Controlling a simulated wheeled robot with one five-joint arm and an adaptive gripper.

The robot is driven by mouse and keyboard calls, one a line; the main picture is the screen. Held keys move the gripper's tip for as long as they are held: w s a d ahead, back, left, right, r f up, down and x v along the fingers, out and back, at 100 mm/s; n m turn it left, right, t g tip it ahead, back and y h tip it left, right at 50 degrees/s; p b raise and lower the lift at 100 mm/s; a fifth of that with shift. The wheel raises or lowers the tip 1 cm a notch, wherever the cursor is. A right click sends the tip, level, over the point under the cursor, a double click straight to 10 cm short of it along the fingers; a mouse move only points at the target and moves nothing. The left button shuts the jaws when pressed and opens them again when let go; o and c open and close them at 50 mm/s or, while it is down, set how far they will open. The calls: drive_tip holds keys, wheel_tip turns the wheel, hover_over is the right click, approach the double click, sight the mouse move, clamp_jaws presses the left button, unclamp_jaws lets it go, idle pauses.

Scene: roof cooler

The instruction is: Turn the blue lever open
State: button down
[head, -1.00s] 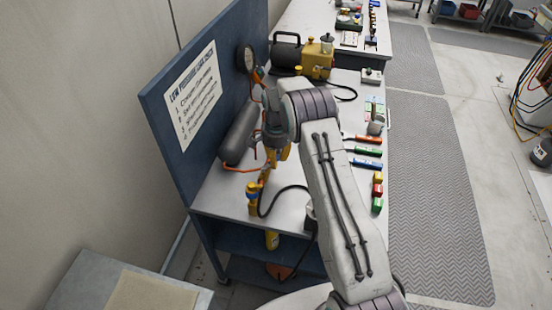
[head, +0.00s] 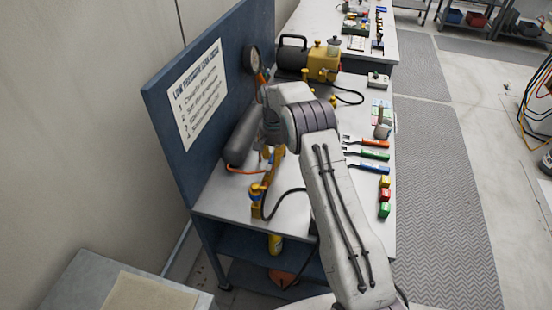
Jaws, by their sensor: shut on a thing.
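The workbench (head: 290,209) carries a yellow-orange valve assembly (head: 268,181) near its front left, with an orange hose on its left and a black hose on its right. My gripper (head: 272,153) reaches down at the top of this assembly, beside the dark grey cylinder, and is shut on the blue lever there. The fingers and the lever are small and partly hidden by my wrist, so the lever's angle cannot be told.
A dark grey cylinder (head: 242,138) lies left of my gripper, before the blue board (head: 160,110) with its instruction sign. A round gauge (head: 253,58) and a yellow pump (head: 323,62) stand behind. Several coloured-handled tools (head: 375,155) lie at the right.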

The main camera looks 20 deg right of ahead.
drive_tip(key=shift+a, duration=0.1)
idle(0.4)
drive_tip(key=c, duration=0.9)
unclamp_jaws()
drive_tip(key=shift+c, duration=0.2)
wheel_tip(320, 180, up, 12)
drive_tip(key=shift+n, duration=0.4)
